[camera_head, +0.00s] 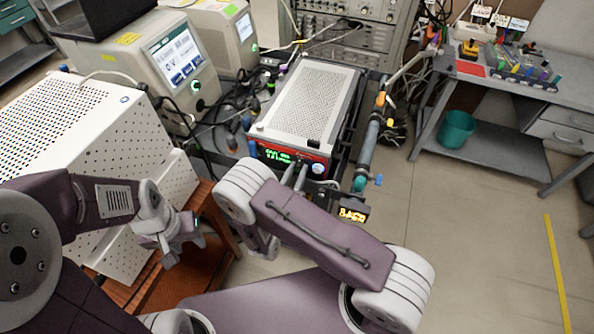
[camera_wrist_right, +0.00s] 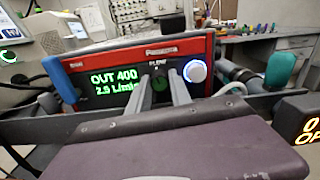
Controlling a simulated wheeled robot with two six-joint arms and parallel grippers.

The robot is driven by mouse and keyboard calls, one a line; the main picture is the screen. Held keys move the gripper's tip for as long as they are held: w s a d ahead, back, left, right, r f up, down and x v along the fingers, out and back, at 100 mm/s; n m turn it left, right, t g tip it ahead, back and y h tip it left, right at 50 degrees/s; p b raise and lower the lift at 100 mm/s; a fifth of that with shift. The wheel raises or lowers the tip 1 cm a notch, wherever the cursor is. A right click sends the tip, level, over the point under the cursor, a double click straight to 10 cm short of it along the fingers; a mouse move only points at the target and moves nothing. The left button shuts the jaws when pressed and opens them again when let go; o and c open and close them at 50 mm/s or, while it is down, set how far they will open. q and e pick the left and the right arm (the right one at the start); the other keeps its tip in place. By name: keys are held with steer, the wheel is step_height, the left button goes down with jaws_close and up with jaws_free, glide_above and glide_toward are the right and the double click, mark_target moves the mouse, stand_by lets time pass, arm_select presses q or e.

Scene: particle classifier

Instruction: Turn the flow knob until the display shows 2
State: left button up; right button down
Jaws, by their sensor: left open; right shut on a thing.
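The classifier (camera_head: 303,101) is a red-fronted box with a perforated grey top, and its red front panel (camera_wrist_right: 120,56) fills the middle of the right wrist view. Its green display (camera_wrist_right: 115,80) reads OUT 400, with a second line that looks like 2.9 L/min; the last digit is hard to read. The dark flow knob (camera_wrist_right: 160,82) is right of the display, partly hidden by my fingers. My right gripper (camera_wrist_right: 166,80) is shut on the knob, one finger on each side; it also shows in the head view (camera_head: 297,172). My left gripper (camera_head: 172,246) is open and empty, away from the panel.
A lit white button (camera_wrist_right: 194,71) sits just right of the knob. A pipe with a teal end (camera_head: 361,184) runs beside the classifier on the right. A white perforated cabinet (camera_head: 95,135) stands left.

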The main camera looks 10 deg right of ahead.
steer(key=shift+n+p, duration=0.6)
steer(key=shift+n, duration=2.2)
steer(key=c, duration=1.2)
jaws_free()
steer(key=shift+o, duration=0.2)
